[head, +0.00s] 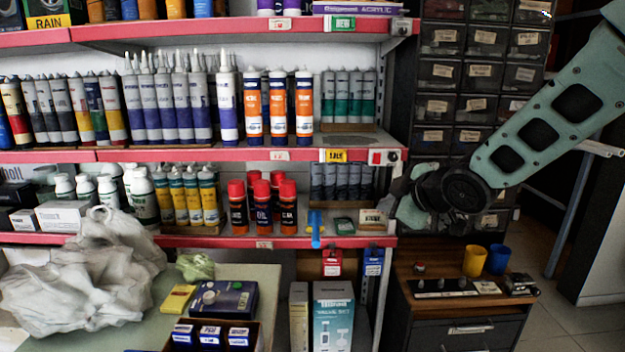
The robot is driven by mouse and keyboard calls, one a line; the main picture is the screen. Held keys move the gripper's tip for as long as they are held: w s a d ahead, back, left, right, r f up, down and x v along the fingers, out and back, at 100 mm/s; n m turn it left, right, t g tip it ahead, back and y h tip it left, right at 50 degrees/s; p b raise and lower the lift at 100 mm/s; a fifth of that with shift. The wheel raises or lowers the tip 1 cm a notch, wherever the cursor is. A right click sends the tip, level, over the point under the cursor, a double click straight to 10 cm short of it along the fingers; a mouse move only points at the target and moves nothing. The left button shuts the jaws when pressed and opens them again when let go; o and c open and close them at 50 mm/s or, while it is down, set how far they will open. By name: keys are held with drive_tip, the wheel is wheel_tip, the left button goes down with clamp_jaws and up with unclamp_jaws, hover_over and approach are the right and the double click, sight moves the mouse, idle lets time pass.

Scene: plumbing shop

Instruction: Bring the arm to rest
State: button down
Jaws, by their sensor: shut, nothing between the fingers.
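My arm (540,130) comes in from the upper right of the head view, pale green with dark oval cut-outs. It runs down to a dark round joint (462,190) in front of the drawer cabinet. A short pale green part of my arm (411,208) shows left of that joint, by the right end of the shelves. No fingers of my gripper can be made out in this view. No held object shows.
Shelves with red edges (200,154) hold tubes, cans and bottles. A low wooden-topped cabinet (455,304) below my arm carries a yellow cup (474,261) and a blue cup (498,259). A table (240,275) with bags and boxes stands lower left. Floor is clear at lower right.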

drive_tip(key=s+f+m+g+h+p, duration=0.1)
drive_tip(key=s+g, duration=0.4)
drive_tip(key=s, duration=1.3)
drive_tip(key=s+a+f+m+g+h+p, duration=0.1)
drive_tip(key=s+f+m+g+h, duration=0.2)
drive_tip(key=s, duration=1.5)
drive_tip(key=m+g, duration=0.2)
drive_tip(key=shift+s+a+m+p, duration=0.3)
drive_tip(key=shift+s+m, duration=0.05)
drive_tip(key=shift+m, duration=0.05)
